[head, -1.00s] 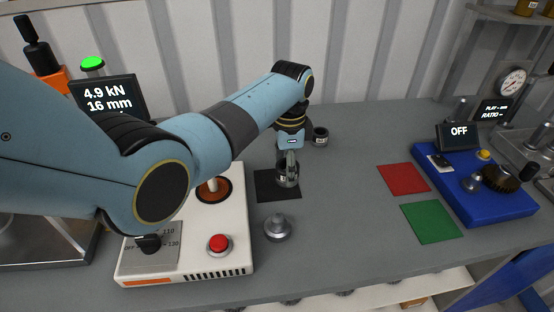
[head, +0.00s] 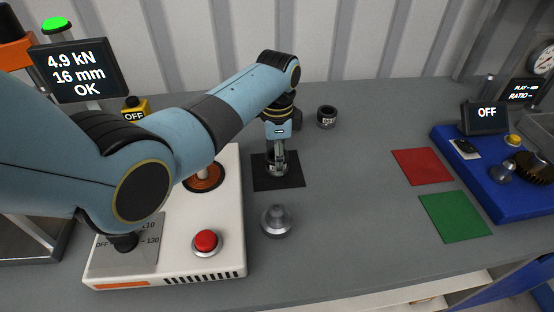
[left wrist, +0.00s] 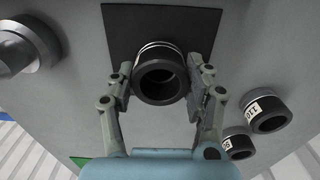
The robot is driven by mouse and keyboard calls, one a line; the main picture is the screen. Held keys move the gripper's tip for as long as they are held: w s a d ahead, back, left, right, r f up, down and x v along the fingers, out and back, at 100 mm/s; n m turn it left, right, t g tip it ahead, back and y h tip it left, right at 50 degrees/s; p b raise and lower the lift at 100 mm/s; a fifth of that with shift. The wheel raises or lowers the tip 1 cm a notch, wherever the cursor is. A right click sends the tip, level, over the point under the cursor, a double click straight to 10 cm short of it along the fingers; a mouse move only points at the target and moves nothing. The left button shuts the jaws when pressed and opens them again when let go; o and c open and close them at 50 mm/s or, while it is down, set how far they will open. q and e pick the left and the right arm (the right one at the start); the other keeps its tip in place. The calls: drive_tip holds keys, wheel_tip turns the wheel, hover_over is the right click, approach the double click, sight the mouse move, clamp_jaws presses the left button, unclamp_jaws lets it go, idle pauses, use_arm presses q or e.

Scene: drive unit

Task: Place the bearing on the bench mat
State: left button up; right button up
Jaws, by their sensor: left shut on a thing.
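The bearing (left wrist: 160,76), a dark ring with a bright band, sits between the fingers of my left gripper (left wrist: 165,78) in the left wrist view. The gripper is shut on it. In the head view my left gripper (head: 277,166) points down at the black bench mat (head: 292,182), and the bearing is small and partly hidden by the fingers there. The mat also shows behind the bearing in the left wrist view (left wrist: 205,22). The bearing is over the mat; I cannot tell whether it touches it. My right gripper is not in view.
A white heater unit (head: 225,215) with a red button stands left of the mat. A grey metal knob-like part (head: 277,221) is in front of it. A dark labelled ring (head: 327,117) stands behind. Red (head: 422,167) and green (head: 455,216) squares lie right, before a blue unit (head: 480,185).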

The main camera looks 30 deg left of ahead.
use_arm(q)
drive_tip(key=shift+r, duration=0.1)
drive_tip(key=o, duration=0.7)
drive_tip(key=shift+f, duration=0.2)
drive_tip(key=o, duration=0.4)
drive_tip(key=shift+r, duration=0.4)
wheel_tip(320, 180, up, 12)
drive_tip(key=shift+f, duration=0.2)
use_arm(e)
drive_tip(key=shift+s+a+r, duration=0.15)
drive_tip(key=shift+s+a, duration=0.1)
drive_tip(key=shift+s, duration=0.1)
